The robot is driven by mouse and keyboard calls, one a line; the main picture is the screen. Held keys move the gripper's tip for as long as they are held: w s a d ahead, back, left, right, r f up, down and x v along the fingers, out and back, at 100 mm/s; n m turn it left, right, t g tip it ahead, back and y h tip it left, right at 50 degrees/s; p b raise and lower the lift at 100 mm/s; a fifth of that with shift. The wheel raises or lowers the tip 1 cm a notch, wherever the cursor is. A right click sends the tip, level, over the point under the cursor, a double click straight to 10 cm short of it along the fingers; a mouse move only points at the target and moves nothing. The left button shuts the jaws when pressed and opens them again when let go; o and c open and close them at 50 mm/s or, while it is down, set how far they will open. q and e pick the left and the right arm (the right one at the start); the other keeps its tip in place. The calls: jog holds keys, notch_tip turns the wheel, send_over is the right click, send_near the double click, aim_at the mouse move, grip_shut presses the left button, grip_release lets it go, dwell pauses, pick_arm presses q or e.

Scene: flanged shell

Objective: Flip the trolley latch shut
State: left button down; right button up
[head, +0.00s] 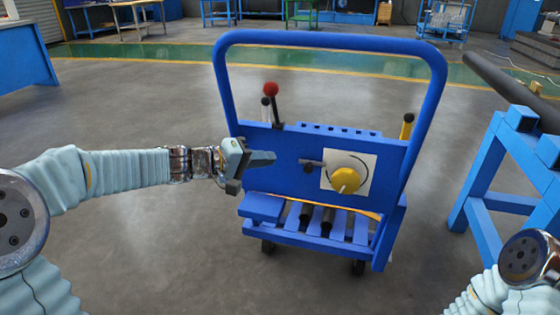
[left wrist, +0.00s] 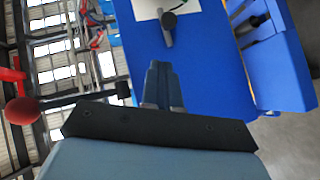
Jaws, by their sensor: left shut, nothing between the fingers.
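The blue trolley (head: 283,182) stands upright in the middle of the head view, with a tall tube handle and a flat front panel. A small grey lever (head: 311,163), which looks like the latch, sticks out sideways on the panel, left of a white plate with a yellow knob. The lever also shows in the left wrist view (left wrist: 167,30). My left gripper (head: 274,158) is shut and empty, in front of the panel and left of the lever, with a small gap to it. My right gripper is out of view.
A lever with a red ball (head: 271,90) rises behind the panel's left side. A yellow grip (head: 407,125) stands at its right. A blue stand (head: 490,170) with a dark pipe is on the right. The floor left of the trolley is clear.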

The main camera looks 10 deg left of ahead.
pick_arm(q)
jog(key=v, duration=0.5)
jog(key=shift+s+a, duration=0.2)
jog(key=shift+a, duration=0.1)
jog(key=s+d+f+g+y+p, duration=0.2)
jog(key=s+f+g, duration=0.1)
jog(key=f, duration=1)
jog(key=s+d+f+g+y+p, duration=0.1)
jog(key=s+f+g+y+p, duration=0.2)
jog(key=f, duration=1)
jog(key=s+d+f+m+g+p, duration=0.1)
jog(key=s+d+f+m, duration=0.1)
jog(key=s+f, duration=0.5)
jog(key=s+d+f+m+g+y, duration=0.1)
jog(key=s+d+f+m+g, duration=0.1)
jog(key=s+d+f, duration=0.3)
jog(key=s+f, duration=0.3)
jog(key=shift+s+d+f+g+p, duration=0.25)
jog(key=shift+s+f+g+p, duration=0.05)
jog(key=shift+p, duration=0.1)
jog(key=shift+w, duration=0.1)
